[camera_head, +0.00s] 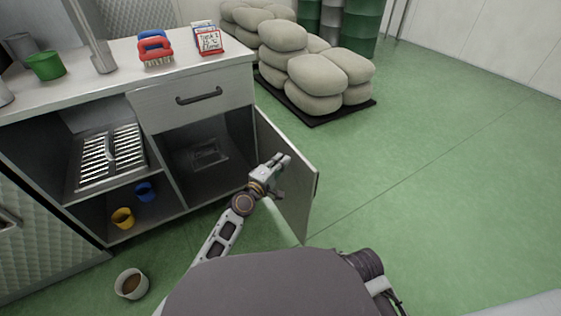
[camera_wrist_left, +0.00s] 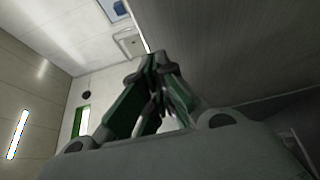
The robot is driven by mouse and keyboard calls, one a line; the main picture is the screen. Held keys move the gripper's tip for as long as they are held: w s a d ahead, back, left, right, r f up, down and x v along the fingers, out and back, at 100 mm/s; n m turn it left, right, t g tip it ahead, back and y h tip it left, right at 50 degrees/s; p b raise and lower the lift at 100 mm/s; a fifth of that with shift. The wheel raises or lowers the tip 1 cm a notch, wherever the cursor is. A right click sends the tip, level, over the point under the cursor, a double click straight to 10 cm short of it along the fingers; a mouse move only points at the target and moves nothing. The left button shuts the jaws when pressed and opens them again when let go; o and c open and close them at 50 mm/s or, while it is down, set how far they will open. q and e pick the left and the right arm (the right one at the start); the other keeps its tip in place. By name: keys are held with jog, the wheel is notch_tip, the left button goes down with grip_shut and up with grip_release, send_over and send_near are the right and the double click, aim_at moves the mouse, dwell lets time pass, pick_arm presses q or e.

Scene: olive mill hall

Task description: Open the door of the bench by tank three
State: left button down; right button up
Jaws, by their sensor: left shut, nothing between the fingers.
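The bench (camera_head: 205,90) stands at the left with a pale worktop. Its door (camera_head: 298,205) stands wide open, swung out to the right, with its inner face toward me. Behind it the right compartment (camera_head: 205,153) is open to view and holds a small flat item. My left gripper (camera_head: 286,159) is shut and empty, in front of the door's inner face near its upper part; I cannot tell whether it touches. In the left wrist view its closed fingers (camera_wrist_left: 158,65) show beside a grey panel. The door's outer face is hidden. My right gripper is out of view.
A closed drawer (camera_head: 198,97) sits above the compartment. The left shelves hold a slotted tray (camera_head: 108,158), a blue cup (camera_head: 146,191) and a yellow cup (camera_head: 122,218). Sacks (camera_head: 318,80) lie behind; green floor right is clear.

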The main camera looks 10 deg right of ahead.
pick_arm(q)
jog(key=v, duration=1.2)
dwell(0.5)
dwell(0.6)
